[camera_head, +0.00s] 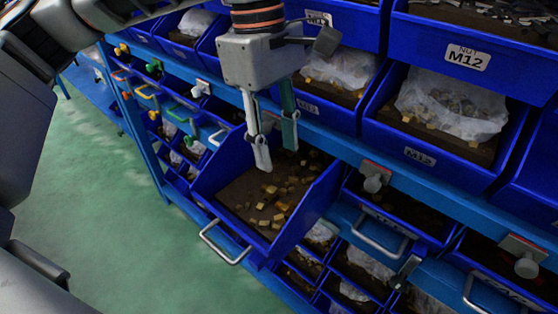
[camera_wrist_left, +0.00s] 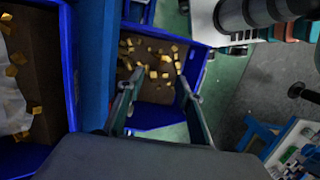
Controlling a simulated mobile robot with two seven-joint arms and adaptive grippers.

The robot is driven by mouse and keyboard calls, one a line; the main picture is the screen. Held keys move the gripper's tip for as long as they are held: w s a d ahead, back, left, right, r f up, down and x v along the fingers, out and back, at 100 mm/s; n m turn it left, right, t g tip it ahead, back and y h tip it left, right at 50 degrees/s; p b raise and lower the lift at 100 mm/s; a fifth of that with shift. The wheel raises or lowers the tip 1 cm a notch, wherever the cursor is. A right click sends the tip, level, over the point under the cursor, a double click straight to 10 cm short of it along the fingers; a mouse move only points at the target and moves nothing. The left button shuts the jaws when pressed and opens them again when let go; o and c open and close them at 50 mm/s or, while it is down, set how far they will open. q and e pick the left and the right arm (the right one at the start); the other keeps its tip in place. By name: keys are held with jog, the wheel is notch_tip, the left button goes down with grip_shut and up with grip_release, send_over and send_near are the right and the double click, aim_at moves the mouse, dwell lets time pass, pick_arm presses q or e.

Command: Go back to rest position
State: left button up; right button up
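My left gripper (camera_head: 277,157) hangs from the top of the head view, above a pulled-out blue drawer (camera_head: 208,186). The drawer holds several small yellow-brown pieces (camera_head: 270,205) and has a metal handle (camera_head: 222,243). The fingers are spread apart with nothing between them. In the left wrist view, the open gripper (camera_wrist_left: 159,78) points at the drawer, and the loose pieces (camera_wrist_left: 150,72) show beyond its fingers. My right gripper is not in view.
Blue bins labelled M12 (camera_head: 467,58) with plastic bags and loose pieces fill the rack above and to the right. Lower drawers with handles (camera_head: 383,236) surround the open one. The green floor (camera_head: 110,220) at left is clear.

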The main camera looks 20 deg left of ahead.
pick_arm(q)
jog(key=shift+a+r, duration=0.1)
jog(key=shift+r, duration=0.3)
